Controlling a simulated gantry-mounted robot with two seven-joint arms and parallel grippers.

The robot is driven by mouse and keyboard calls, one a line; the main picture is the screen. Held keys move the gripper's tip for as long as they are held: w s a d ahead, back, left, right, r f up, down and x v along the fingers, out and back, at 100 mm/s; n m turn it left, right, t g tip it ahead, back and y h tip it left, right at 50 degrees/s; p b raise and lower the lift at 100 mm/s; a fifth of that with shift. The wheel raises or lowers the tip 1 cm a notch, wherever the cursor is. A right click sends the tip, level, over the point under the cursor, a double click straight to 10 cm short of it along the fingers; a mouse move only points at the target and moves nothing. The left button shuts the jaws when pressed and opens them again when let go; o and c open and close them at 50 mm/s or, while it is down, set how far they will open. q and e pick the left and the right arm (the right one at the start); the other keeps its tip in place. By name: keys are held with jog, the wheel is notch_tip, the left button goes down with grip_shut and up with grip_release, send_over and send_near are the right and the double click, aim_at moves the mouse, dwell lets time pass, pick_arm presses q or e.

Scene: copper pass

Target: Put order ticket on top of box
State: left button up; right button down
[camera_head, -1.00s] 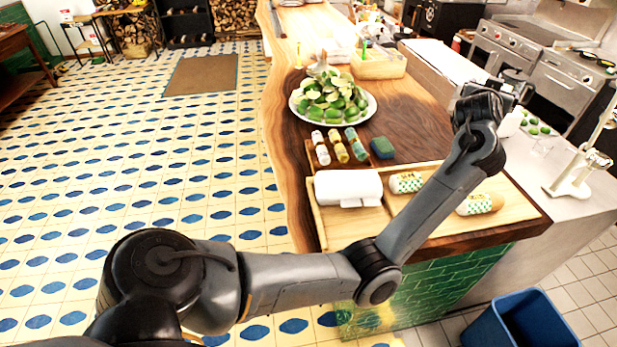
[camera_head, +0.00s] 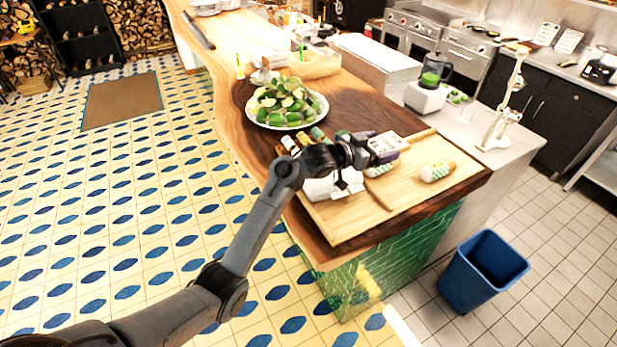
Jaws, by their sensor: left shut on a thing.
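My left gripper (camera_head: 368,152) is over the near part of the wooden counter, above the wooden tray (camera_head: 350,231). It is shut on a small pale item (camera_head: 386,144) with purplish edges, which may be the order ticket; no writing can be read. A white box-like thing (camera_head: 320,190) lies at the left of the tray, partly hidden by my gripper. I cannot tell if it is the task's box. A shallow open wooden box (camera_head: 318,67) stands farther back on the counter. My right gripper is out of view.
A plate of limes (camera_head: 286,119) and small bottles (camera_head: 290,144) stand left of the gripper. A wrapped roll (camera_head: 437,171) lies on the tray's right. A blender (camera_head: 428,92) stands on the side counter. A blue bin (camera_head: 482,270) is on the floor.

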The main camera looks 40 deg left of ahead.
pick_arm(q)
jog(key=shift+s+a+f, duration=0.45)
jog(key=shift+s+f, duration=0.15)
jog(key=shift+s+a+f, duration=0.4)
jog(key=shift+s+f, duration=0.2)
jog(key=p, duration=0.1)
send_over(328, 179)
notch_tip(328, 179, down, 6)
jog(key=shift+r, duration=0.1)
jog(key=shift+f, duration=2.1)
jog(key=shift+f, duration=0.15)
jog(key=shift+f, duration=0.1)
jog(key=o, duration=0.8)
